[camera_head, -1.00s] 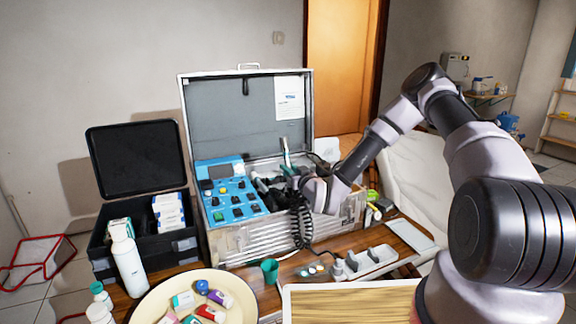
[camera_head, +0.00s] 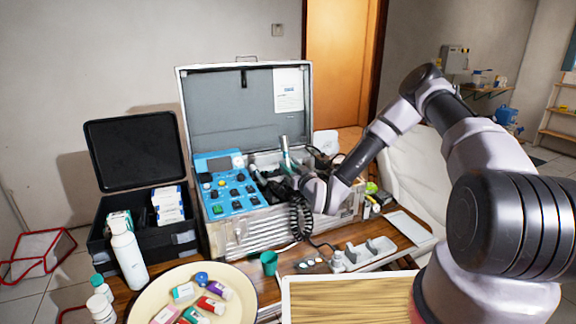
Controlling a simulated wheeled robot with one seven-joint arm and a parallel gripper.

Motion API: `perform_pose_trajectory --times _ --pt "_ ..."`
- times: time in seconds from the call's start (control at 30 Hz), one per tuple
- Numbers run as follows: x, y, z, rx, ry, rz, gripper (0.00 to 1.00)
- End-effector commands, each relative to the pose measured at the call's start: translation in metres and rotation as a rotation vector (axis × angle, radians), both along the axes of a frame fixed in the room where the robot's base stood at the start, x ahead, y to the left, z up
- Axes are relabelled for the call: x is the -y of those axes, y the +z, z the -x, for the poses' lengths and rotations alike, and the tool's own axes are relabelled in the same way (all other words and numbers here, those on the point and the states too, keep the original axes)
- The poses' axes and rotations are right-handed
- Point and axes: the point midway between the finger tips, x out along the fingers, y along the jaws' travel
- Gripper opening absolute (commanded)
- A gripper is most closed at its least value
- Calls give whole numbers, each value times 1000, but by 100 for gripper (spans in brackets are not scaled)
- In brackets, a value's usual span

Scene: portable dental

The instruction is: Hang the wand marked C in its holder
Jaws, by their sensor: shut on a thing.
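My gripper (camera_head: 288,180) is over the right half of the open metal case (camera_head: 262,240), next to the blue control panel (camera_head: 226,188). It is shut on a wand (camera_head: 284,152), whose teal and silver end sticks up above the case. A black coiled cord (camera_head: 299,222) hangs from there over the case's front. The letter on the wand is too small to read. The holder is hidden or cannot be told apart among the dark shapes inside the case. Whether the wand touches a holder cannot be seen.
A black box (camera_head: 150,225) with cartons stands left of the case. In front are a white bottle (camera_head: 128,256), a round cream tray (camera_head: 246,306) of small items, a green cup (camera_head: 269,262) and a grey tray (camera_head: 362,256). The raised lid (camera_head: 225,110) stands behind my gripper.

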Motion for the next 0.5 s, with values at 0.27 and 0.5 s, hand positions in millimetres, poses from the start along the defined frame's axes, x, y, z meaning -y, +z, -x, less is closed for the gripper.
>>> perform_pose_trajectory --times 0.27,0.5 --pt "1 -6 2 1 0 0 0" --pt "1 -6 2 0 0 0 60"
